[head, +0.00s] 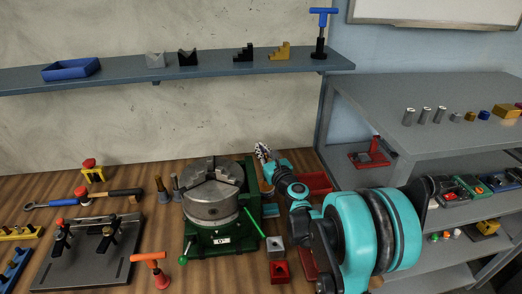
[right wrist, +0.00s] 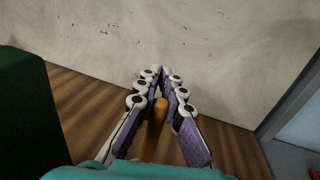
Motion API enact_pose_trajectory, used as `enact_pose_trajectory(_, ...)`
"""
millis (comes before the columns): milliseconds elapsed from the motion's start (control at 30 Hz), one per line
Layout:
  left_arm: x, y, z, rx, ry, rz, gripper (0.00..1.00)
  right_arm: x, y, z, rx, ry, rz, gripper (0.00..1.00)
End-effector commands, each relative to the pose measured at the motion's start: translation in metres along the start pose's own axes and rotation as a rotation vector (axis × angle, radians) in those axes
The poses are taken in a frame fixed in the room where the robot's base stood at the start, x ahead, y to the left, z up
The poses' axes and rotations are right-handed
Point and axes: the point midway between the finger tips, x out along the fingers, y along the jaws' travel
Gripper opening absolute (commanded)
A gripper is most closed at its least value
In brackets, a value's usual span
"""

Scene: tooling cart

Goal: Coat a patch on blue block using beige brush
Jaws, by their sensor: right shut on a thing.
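My right gripper (head: 263,150) is beyond the green-based chuck, pointing toward the wall. In the right wrist view its fingers (right wrist: 160,75) close in around an orange-brown rounded end (right wrist: 160,108), which looks like the brush handle. The bristles are not visible, so I cannot tell how the brush is tilted. A small blue piece (head: 270,210) lies just right of the chuck base, partly hidden by my arm; I cannot tell if it is the blue block. My left gripper is out of view.
The grey chuck (head: 212,205) on its green base stands left of my right arm. Red bins (head: 314,182) and a red block (head: 279,271) lie close to my arm. A shelf (head: 210,67) crosses the wall; a grey rack (head: 430,90) stands right.

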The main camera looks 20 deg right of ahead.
Motion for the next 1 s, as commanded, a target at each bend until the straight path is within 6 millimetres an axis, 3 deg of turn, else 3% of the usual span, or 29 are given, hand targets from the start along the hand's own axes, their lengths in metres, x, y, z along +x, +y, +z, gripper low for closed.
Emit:
enact_pose_trajectory(567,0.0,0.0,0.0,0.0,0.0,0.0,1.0,0.0,0.0,0.0,-0.001,0.001,0.0,0.0)
enact_pose_trajectory(1000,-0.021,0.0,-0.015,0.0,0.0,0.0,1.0,0.0,0.0,0.034,-0.001,0.0,0.0,0.0)
